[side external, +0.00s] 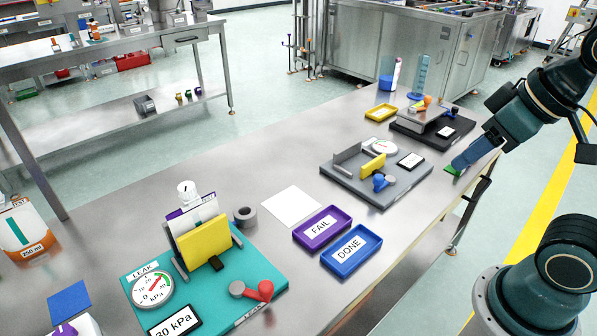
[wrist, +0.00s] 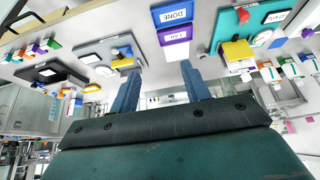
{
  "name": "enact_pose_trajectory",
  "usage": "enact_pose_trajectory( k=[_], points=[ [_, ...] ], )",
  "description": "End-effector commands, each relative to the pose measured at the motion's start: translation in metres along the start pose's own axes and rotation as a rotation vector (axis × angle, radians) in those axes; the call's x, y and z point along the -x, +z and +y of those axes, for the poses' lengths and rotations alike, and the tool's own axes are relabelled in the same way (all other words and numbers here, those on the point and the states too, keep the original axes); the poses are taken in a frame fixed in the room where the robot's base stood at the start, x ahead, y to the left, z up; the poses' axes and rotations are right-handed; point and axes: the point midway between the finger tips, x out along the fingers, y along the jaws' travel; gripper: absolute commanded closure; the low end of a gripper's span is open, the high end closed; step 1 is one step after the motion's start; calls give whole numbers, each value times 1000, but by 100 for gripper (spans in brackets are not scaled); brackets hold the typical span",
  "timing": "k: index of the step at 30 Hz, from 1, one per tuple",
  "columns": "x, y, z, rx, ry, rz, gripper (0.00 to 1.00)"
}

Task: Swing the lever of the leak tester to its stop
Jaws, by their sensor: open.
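The leak tester (side external: 215,292) is a teal base at the front left of the table in the side view; it also shows upside down in the wrist view (wrist: 221,30). Its lever (side external: 257,291) has a red handle and lies low at the base's right front, beside a grey knob. In the wrist view the red handle (wrist: 242,14) shows near the top edge. A white pouch stands upright in the tester behind a yellow plate (side external: 202,245). My gripper (side external: 459,168) is open and empty over the table's far right edge, well away from the tester. Its two blue fingers (wrist: 160,85) are apart.
A purple FAIL tray (side external: 322,228) and blue DONE tray (side external: 351,250) stand right of the tester. A grey device (side external: 345,178) with gauge and yellow block and a dark device (side external: 405,130) stand farther back. A grey ring (side external: 245,216) and white sheet (side external: 291,206) lie between.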

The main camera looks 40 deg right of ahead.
Motion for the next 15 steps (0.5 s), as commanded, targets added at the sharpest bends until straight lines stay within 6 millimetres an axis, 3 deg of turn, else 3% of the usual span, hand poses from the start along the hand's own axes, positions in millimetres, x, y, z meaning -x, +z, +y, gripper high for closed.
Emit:
enact_pose_trajectory(
  k=[8,15],
  points=[
    [0,-1,0,1,-1,-2,53],
    [-3,-15,-8,7,-18,-31,53]
  ],
)
